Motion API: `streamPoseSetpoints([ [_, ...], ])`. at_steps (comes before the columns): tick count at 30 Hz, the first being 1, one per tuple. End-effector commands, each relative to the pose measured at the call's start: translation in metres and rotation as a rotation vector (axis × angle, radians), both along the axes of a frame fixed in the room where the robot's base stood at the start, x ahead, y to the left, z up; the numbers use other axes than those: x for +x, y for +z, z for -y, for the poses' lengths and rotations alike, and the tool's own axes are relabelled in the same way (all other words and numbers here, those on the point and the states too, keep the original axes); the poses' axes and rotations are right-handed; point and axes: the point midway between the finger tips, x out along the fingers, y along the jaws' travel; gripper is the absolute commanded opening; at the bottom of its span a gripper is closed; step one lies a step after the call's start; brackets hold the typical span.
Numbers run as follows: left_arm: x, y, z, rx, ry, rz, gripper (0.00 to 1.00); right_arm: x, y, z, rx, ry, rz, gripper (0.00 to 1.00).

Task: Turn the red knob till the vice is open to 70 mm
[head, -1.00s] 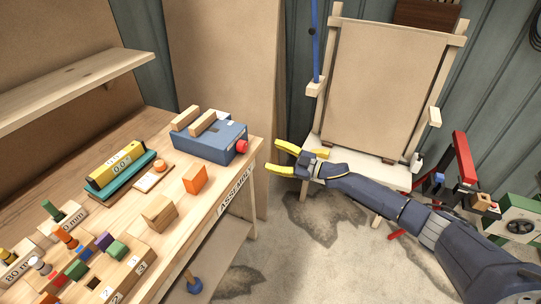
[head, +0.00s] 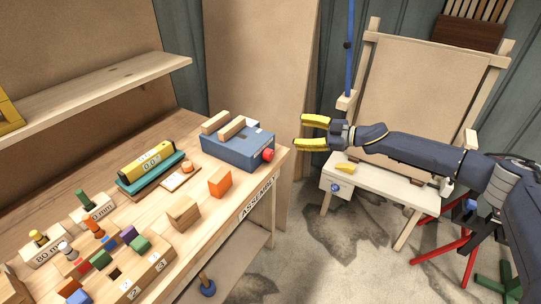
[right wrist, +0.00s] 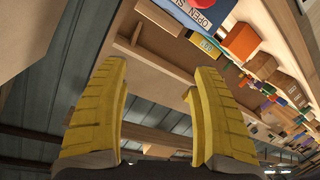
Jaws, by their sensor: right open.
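The blue vice (head: 238,148) sits at the far right end of the workbench, with two wooden jaw blocks (head: 223,125) on top and a gap between them. Its red knob (head: 268,155) is on the right side, facing my right gripper. My right gripper (head: 312,133) is open and empty, with yellow fingers, in the air just right of the knob and apart from it. In the right wrist view both fingers (right wrist: 155,110) are spread, with part of the blue vice (right wrist: 200,12) at the top. My left gripper is not in view.
A yellow gauge with a display (head: 147,159) lies on a teal base. An orange block (head: 220,182) and a wooden block (head: 184,212) stand near the bench's front edge. Peg blocks are at lower left. A small white bench (head: 385,188) and an easel board (head: 420,110) stand behind my right arm.

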Motion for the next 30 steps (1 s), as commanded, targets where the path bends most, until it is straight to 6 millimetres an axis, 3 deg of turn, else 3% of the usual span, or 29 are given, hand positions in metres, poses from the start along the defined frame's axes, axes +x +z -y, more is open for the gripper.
streamPoseSetpoints([
  [4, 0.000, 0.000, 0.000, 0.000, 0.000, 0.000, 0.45, -0.010, -0.013, 0.022, 0.016, -0.053, -0.225, 0.64],
  [11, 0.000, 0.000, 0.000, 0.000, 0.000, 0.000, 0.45, -0.035, -0.064, 0.040, 0.109, -0.165, -0.595, 0.64],
  [22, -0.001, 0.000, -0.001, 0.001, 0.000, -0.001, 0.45, -0.033, -0.067, 0.034, 0.216, -0.230, -0.772, 0.64],
  [30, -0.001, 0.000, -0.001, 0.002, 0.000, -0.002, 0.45, -0.016, -0.081, 0.003, 0.217, -0.228, -0.772, 0.64],
])
